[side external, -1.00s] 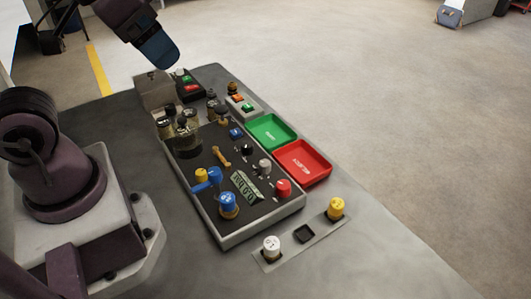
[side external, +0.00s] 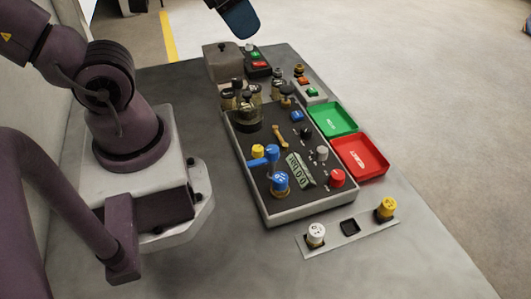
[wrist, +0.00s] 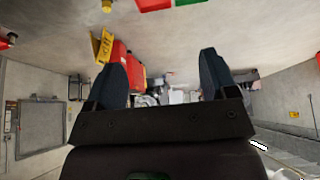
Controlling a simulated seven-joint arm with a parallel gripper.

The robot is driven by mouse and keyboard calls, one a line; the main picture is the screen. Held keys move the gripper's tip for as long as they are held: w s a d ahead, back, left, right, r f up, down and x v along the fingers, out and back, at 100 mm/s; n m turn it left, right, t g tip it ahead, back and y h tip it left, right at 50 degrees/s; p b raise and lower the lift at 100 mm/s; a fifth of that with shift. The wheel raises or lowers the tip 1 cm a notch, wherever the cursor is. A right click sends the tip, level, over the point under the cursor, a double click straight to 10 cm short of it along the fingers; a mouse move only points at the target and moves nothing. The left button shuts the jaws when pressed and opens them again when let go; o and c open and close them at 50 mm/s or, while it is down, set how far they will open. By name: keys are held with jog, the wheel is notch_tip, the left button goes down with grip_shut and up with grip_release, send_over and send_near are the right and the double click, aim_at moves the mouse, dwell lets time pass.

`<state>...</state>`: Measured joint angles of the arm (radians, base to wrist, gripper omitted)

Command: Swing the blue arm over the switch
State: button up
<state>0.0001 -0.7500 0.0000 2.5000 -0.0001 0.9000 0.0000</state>
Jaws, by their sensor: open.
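The blue arm (side external: 262,160) is a small lever on the near left part of the dark control panel (side external: 264,206). It lies between a yellow knob (side external: 258,151) and a blue knob (side external: 280,181). I cannot tell which control is the switch, or whether the blue arm covers one. My gripper (side external: 238,20) shows only partly at the top edge of the side view, beyond the panel's far end and well away from the blue arm. In the wrist view the two fingers (wrist: 164,62) are apart with nothing between them. The blue arm is not in the wrist view.
A green tray (side external: 333,119) and a red tray (side external: 361,158) lie along the panel's right side. Glass-bodied fittings (side external: 248,112), a grey box (side external: 222,62) and a red-green button box (side external: 258,62) stand at the far end. A plate with white and yellow knobs (side external: 346,232) lies in front.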

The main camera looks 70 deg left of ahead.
aim_at(273, 149)
jog(key=shift+d+f, duration=0.15)
jog(key=c, duration=0.3)
jog(key=w+d+f+m+g, duration=0.1)
jog(key=w+d+f+g, duration=0.1)
jog(key=w+f+g, duration=0.1)
jog(key=w+d+f+m+g+y, duration=0.1)
jog(key=w+d+f+g, duration=0.1)
jog(key=f, duration=0.3)
jog(key=w+d+f+m+g, duration=0.2)
jog(key=w+f+g, duration=0.1)
jog(key=f+g, duration=0.1)
jog(key=shift+w+d+f, duration=0.15)
jog(key=shift+w+f, duration=0.05)
jog(key=shift+w, duration=0.1)
jog(key=shift+c, duration=0.4)
jog(key=shift+m+g+y, duration=0.3)
jog(key=x, duration=1.2)
jog(key=shift+w+f, duration=0.1)
jog(key=shift+f, duration=0.1)
jog(key=c, duration=0.9)
